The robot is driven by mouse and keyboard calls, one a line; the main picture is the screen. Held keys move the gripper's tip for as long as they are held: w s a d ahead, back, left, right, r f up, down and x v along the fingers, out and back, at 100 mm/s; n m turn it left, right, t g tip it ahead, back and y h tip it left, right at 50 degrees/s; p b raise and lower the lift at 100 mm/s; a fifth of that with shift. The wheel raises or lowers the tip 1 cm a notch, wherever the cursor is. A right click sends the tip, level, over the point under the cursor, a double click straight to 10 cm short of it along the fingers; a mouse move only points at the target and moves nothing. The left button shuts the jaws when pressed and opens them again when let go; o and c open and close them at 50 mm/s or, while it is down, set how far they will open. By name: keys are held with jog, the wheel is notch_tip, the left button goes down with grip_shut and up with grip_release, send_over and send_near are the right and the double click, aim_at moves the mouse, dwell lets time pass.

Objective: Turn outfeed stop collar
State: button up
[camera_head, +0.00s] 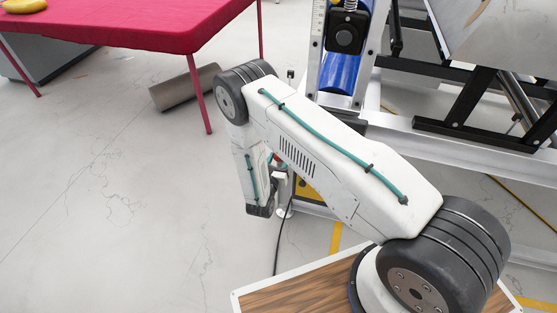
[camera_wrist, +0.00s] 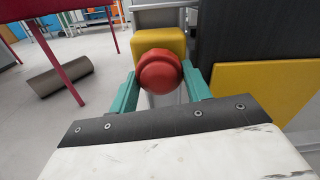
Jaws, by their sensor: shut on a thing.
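A round red stop collar (camera_wrist: 159,72) sits in front of a yellow housing (camera_wrist: 160,41) in the wrist view. My gripper (camera_wrist: 160,75) has one teal finger on each side of the red collar and is shut on it. The fingertips are partly hidden behind its rim. In the head view, my arm covers most of the gripper and the collar, and only a small bit of red shows by the post beside the machine frame.
A machine with a pale metal frame (camera_head: 455,152) and a blue roller (camera_head: 339,72) stands at the right. A red-covered table (camera_head: 140,22) is at upper left, with a brown cylinder (camera_head: 178,90) on the floor by its leg. A yellow panel (camera_wrist: 270,88) is close right. Floor at left is clear.

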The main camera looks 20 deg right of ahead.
jog(key=shift+m, duration=0.3)
jog(key=shift+a+m, duration=0.1)
jog(key=shift+m, duration=2.6)
jog(key=o, duration=1)
jog(key=shift+v, duration=3.85)
